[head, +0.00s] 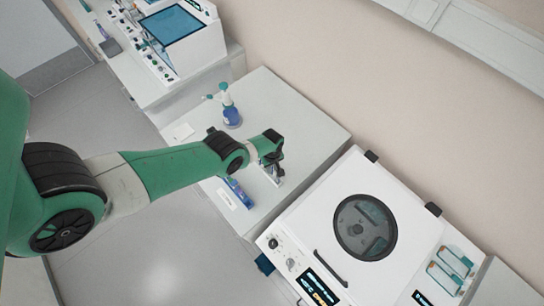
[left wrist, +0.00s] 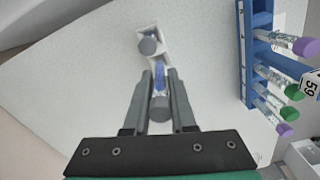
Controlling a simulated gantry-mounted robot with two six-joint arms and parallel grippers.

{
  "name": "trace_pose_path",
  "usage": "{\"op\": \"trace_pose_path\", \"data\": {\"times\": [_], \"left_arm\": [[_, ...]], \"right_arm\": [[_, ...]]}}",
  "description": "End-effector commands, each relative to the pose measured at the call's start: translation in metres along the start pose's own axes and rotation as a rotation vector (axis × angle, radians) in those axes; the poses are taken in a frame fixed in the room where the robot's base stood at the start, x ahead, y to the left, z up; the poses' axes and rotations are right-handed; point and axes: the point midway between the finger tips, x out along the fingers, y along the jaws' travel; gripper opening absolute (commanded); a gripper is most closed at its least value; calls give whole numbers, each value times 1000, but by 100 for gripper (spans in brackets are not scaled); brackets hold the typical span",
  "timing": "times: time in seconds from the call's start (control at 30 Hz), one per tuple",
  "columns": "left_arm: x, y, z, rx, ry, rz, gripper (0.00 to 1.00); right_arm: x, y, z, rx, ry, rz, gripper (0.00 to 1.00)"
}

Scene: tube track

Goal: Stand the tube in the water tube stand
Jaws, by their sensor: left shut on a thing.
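My left gripper (head: 276,172) is over the bench beside the centrifuge. In the left wrist view its fingers (left wrist: 160,95) are shut on a tube (left wrist: 160,107) with a grey cap and a bluish body. Just beyond the fingertips is a small white stand (left wrist: 140,32), with another grey-capped tube (left wrist: 148,46) in or at it. The lower end of the held tube points toward this stand; I cannot tell whether it is inside or touching. No label on the stand is readable. My right gripper is not in view.
A blue rack (left wrist: 246,60) holds several tubes with purple and green caps; it also shows in the head view (head: 238,192). A blue bottle (head: 231,116) stands farther back on the bench. A white centrifuge (head: 330,215) stands to the right. Bare bench (head: 290,115) lies behind the gripper.

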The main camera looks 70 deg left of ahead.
Motion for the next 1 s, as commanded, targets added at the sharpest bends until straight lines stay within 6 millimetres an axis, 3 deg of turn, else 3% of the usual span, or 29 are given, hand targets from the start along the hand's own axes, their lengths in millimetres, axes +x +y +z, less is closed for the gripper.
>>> {"op": "trace_pose_path", "data": {"times": [1.0], "left_arm": [[12,0,0,0,0,0,0]], "right_arm": [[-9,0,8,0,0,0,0]]}}
